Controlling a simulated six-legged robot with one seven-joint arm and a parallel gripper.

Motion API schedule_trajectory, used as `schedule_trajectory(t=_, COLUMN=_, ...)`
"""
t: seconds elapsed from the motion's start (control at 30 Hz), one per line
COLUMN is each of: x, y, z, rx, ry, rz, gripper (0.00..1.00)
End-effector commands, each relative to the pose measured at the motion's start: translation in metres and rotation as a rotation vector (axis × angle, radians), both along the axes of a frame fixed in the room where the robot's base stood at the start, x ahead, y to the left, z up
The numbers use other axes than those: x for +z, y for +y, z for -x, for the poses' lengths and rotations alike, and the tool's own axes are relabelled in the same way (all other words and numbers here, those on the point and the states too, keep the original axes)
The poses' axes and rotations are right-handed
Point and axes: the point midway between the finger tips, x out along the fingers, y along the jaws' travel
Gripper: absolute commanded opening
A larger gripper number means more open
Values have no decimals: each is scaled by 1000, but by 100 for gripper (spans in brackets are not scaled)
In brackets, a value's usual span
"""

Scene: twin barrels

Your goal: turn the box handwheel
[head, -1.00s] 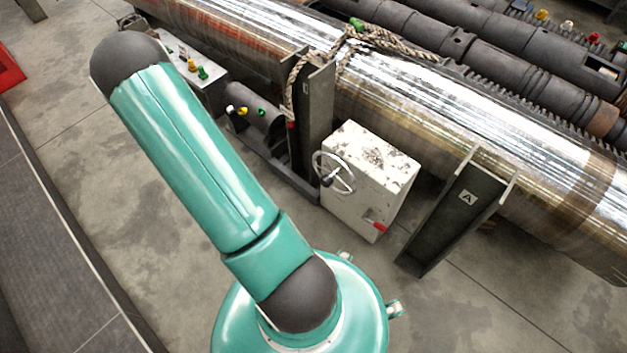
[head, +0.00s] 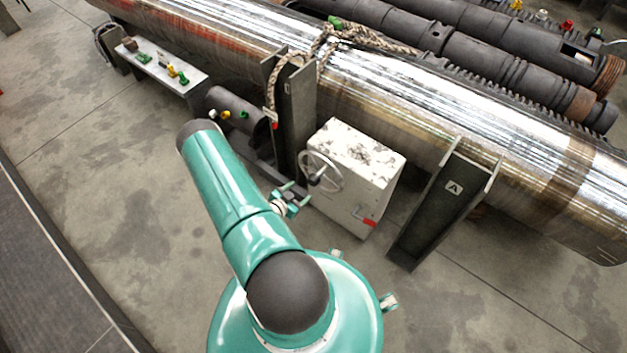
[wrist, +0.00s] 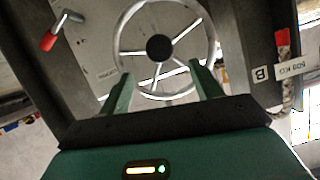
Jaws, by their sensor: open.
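The box handwheel (head: 336,178) is a silver spoked wheel with a dark hub on the left face of a worn white box (head: 376,152). In the wrist view the handwheel (wrist: 176,89) faces the camera, upper middle, its lower rim between or just beyond my fingers. My gripper (head: 297,193) is left of and slightly below the wheel in the head view. In the wrist view my gripper (wrist: 163,88) has its two green fingers apart, with the wheel's rim and spokes showing between them. I cannot tell whether the fingers touch the rim.
A red-handled lever (head: 368,222) sticks out of the box's lower front. Dark steel supports stand on both sides: one with ropes (head: 292,120), one marked A (head: 440,205). A long shiny cylinder (head: 400,110) lies behind.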

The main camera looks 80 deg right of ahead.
Motion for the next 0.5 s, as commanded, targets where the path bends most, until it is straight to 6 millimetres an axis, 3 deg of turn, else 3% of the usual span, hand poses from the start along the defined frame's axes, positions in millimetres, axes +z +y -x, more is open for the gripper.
schedule_trajectory(t=0.5, x=-36, y=-83, z=32, rx=-1, ry=-1, rz=-1, gripper=64)
